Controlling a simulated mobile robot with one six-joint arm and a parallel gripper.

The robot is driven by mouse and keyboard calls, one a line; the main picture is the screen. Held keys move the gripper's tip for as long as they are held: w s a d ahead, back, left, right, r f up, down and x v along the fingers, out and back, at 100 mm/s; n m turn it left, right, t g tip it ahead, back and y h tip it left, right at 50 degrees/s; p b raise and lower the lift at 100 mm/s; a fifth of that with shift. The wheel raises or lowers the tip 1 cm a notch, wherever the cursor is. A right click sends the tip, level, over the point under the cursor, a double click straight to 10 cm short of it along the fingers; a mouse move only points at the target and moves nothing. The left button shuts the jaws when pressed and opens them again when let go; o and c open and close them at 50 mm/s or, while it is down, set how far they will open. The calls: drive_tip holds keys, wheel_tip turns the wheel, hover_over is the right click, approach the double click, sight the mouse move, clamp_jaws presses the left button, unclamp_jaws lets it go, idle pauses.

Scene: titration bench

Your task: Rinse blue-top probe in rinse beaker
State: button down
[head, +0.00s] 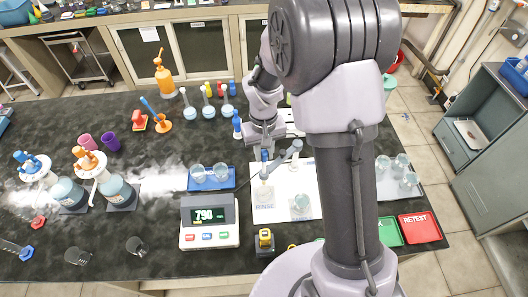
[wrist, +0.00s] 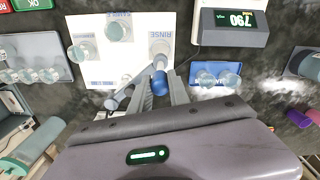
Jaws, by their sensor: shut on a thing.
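The blue-top probe (wrist: 160,86) is between my gripper's fingers (wrist: 159,92) in the wrist view, its blue cap towards the camera. In the head view its blue top (head: 264,155) shows below my gripper (head: 265,145). My gripper is shut on the probe and holds it about upright over the mat area marked RINSE (head: 264,215). The clear rinse beaker (head: 263,190) stands on that area, below the probe. The beaker is faint, and I cannot tell whether the probe's tip is inside it.
The meter (head: 209,237) reading 790 is at front left. A blue tray (head: 212,186) with two beakers is left of the mat. Another beaker (head: 302,202) stands on the mat to the right. A grey holder arm (head: 289,153) is close beside the probe. Red RETEST tray (head: 421,228) is far right.

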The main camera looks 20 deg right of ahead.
sight(264, 172)
idle(0.3)
wheel_tip(264, 172, down, 7)
drive_tip(key=b, duration=0.6)
drive_tip(key=shift+f, duration=0.1)
drive_tip(key=shift+r, duration=0.2)
drive_tip(key=c, duration=1.2)
unclamp_jaws()
drive_tip(key=shift+c, duration=0.2)
wheel_tip(264, 172, up, 18)
drive_tip(key=p, duration=0.3)
drive_tip(key=shift+a+f+p, duration=0.1)
drive_tip(key=shift+f+p, duration=0.15)
drive_tip(key=shift+p, duration=0.05)
